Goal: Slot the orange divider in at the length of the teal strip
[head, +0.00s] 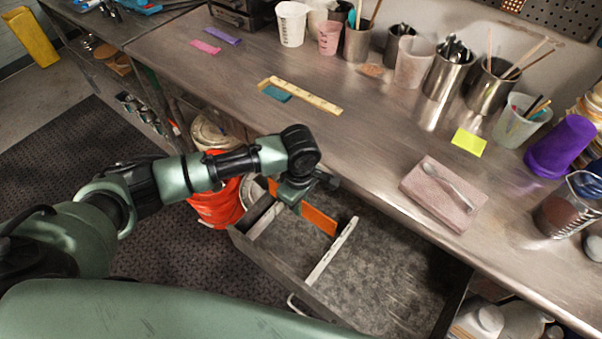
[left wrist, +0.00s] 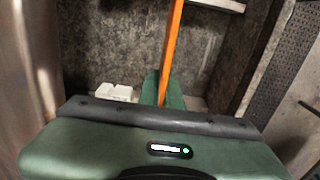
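The orange divider (head: 319,219) is at the open drawer (head: 385,270), lying between two pale cross strips (head: 332,250) (head: 265,221). My left gripper (head: 292,193) is shut on the divider near its back-left end. In the left wrist view the divider (left wrist: 172,48) stands on edge between the green fingers (left wrist: 163,92), running away toward a pale strip. I cannot tell whether it is seated in slots. The teal strip (head: 277,94) lies on the counter against a yellowish ruler (head: 303,96). My right gripper is out of view.
The counter (head: 340,140) overhangs the drawer's back. A pink sponge-like block (head: 443,193) with a spoon and a yellow note (head: 468,142) lie above it. An orange bucket (head: 216,203) stands left of the drawer. Small white blocks (left wrist: 115,92) show near the gripper.

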